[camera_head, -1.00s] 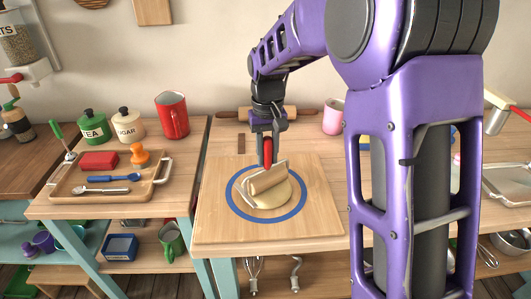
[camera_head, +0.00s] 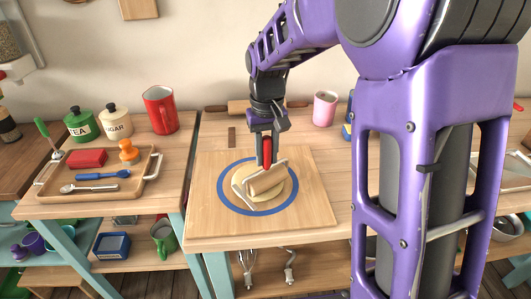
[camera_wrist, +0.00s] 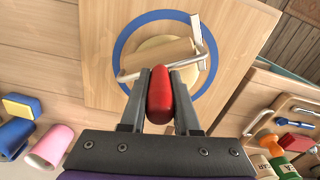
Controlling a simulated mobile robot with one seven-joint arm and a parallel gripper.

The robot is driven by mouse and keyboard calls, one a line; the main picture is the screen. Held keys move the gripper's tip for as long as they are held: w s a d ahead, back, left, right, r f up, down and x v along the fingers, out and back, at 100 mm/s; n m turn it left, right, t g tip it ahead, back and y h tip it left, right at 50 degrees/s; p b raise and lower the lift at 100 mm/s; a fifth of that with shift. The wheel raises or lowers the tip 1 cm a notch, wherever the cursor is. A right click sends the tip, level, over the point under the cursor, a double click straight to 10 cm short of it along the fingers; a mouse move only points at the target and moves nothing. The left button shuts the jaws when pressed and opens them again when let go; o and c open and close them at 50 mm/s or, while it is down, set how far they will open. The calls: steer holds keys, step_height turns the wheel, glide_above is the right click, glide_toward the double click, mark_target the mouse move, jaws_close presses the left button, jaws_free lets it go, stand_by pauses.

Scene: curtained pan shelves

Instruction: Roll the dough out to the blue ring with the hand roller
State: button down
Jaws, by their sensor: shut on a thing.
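My gripper (camera_head: 266,150) is shut on the red handle (camera_wrist: 160,97) of the hand roller. The roller's pale wooden cylinder (camera_head: 268,180) sits in a metal frame over the dough. The dough (camera_head: 271,201) is a pale, flattish round on the board, partly hidden under the roller. It lies inside the blue ring (camera_head: 224,199), with bare board between its visible edge and the ring. The wrist view also shows the cylinder (camera_wrist: 155,56) lying across the dough (camera_wrist: 183,83). Whether the cylinder touches the dough is hard to tell.
The wooden board (camera_head: 205,222) lies on the table. A tray (camera_head: 60,190) with small tools, a red mug (camera_head: 160,109) and two canisters are at left. My arm hides the right side.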

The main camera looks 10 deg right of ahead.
steer(key=shift+f, duration=0.1)
steer(key=w+a+p, duration=0.1)
steer(key=w+a, duration=0.1)
steer(key=w, duration=0.1)
steer(key=shift+p, duration=0.4)
steer(key=shift+w, duration=0.15)
steer(key=shift+w+a+f, duration=0.1)
steer(key=shift+w+a, duration=0.35)
steer(key=shift+w, duration=0.25)
steer(key=shift+w+a, duration=0.4)
steer(key=shift+w, duration=0.25)
steer(key=shift+w+a, duration=0.3)
steer(key=shift+w, duration=0.1)
